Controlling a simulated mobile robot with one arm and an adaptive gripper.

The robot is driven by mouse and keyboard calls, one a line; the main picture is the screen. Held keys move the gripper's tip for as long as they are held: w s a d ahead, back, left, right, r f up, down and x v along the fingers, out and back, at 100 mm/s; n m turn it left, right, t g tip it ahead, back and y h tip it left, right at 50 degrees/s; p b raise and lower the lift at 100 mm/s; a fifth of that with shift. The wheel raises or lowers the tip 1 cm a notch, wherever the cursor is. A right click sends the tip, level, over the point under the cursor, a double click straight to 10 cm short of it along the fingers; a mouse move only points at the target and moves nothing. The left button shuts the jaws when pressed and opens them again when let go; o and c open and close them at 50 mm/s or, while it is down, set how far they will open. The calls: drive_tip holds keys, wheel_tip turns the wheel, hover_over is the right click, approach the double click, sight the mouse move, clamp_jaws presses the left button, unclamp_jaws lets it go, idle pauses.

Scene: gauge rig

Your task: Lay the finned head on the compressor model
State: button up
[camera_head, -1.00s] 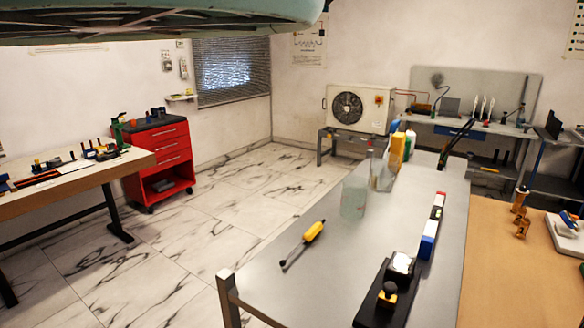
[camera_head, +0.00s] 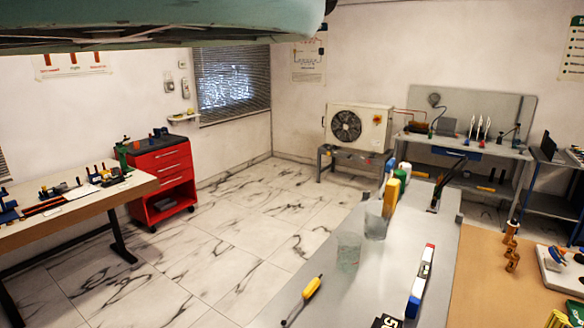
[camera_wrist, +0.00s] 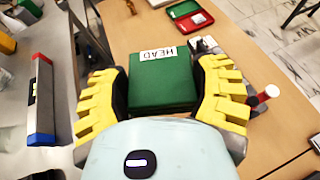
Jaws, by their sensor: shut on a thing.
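The finned head is a green block with a white "HEAD" label (camera_wrist: 160,82) in the wrist view. My gripper (camera_wrist: 162,90) has its yellow ribbed fingers closed on the block's two sides, above a wooden tabletop. The block's lower side is hidden. In the head view, yellow and green parts show at the bottom right corner, cut by the frame; they look like my fingers and the block. I cannot make out the compressor model in either view. A pale object (camera_wrist: 208,44) is partly hidden behind my right finger.
A grey bench (camera_head: 385,262) adjoins the wooden table (camera_head: 487,290). It bears a red, white and blue level (camera_head: 421,280), a yellow-handled tool (camera_head: 311,288) and clear containers. Red and green trays (camera_wrist: 188,17) lie on the wood. Bare marble floor (camera_head: 215,255) is at left.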

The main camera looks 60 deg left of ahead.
drive_tip(key=s+d+r+p, duration=0.1)
drive_tip(key=s+r+p, duration=0.1)
drive_tip(key=r+p, duration=1)
drive_tip(key=s+r+p, duration=0.3)
drive_tip(key=r+p, duration=0.9)
drive_tip(key=r, duration=0.1)
drive_tip(key=w+r, duration=0.3)
drive_tip(key=w, duration=0.4)
drive_tip(key=shift+w+d+r+m+h+p, duration=0.15)
drive_tip(key=shift+w+r+m+h+p, duration=0.05)
drive_tip(key=shift+r+m+h+p, duration=0.15)
drive_tip(key=shift+d+f, duration=0.1)
